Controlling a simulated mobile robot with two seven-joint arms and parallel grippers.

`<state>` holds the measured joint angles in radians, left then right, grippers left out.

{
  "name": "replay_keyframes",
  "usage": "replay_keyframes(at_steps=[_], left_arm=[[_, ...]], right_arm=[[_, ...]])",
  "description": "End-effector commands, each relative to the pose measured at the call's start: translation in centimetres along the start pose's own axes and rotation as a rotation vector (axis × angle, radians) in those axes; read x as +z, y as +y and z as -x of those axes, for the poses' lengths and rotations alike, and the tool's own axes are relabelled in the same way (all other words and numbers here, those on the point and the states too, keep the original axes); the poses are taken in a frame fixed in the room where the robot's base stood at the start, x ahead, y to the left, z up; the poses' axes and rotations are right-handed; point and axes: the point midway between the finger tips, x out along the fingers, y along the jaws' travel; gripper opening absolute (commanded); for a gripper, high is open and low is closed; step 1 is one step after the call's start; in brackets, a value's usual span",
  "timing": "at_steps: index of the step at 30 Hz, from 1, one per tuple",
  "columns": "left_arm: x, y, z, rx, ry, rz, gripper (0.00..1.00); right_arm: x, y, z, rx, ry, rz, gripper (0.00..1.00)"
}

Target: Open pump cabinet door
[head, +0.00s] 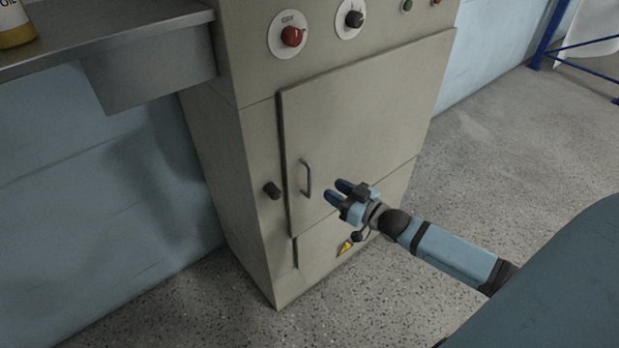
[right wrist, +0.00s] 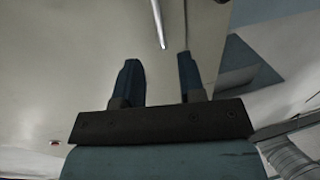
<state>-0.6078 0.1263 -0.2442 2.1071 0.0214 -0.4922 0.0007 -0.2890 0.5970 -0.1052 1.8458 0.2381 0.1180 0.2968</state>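The pump cabinet (head: 215,150) is a beige upright box. Its door (head: 375,110) is closed, with a grey bar handle (head: 307,178) near the door's left edge. My right gripper (head: 335,193) is open and empty, just right of the handle in the head view, with its fingers pointing left toward it. In the right wrist view, the two dark blue fingers of my right gripper (right wrist: 160,80) stand apart, and the handle (right wrist: 158,25) shows beyond them, its end between the fingertips. I cannot tell the exact gap to the handle. My left gripper is not in view.
A red knob (head: 291,37) and a black switch (head: 354,19) sit above the door. A grey shelf (head: 110,40) with a bottle (head: 14,25) is at upper left. The floor at right is clear up to a blue frame (head: 580,45).

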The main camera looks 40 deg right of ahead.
Motion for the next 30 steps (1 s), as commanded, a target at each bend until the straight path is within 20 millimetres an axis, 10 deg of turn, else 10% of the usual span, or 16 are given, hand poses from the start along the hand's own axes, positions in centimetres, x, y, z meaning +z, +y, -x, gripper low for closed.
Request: replay_keyframes(at_steps=[12, 26, 30], left_arm=[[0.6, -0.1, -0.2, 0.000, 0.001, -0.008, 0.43], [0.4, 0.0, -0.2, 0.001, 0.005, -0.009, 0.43], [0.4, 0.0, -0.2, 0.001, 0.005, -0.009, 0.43]], right_arm=[[0.0, 0.0, -7.6, 0.000, 0.001, 0.001, 0.36], [0.1, -0.1, -8.9, 0.000, -0.001, 0.000, 0.36], [0.1, -0.1, -8.9, 0.000, -0.001, 0.000, 0.09]])
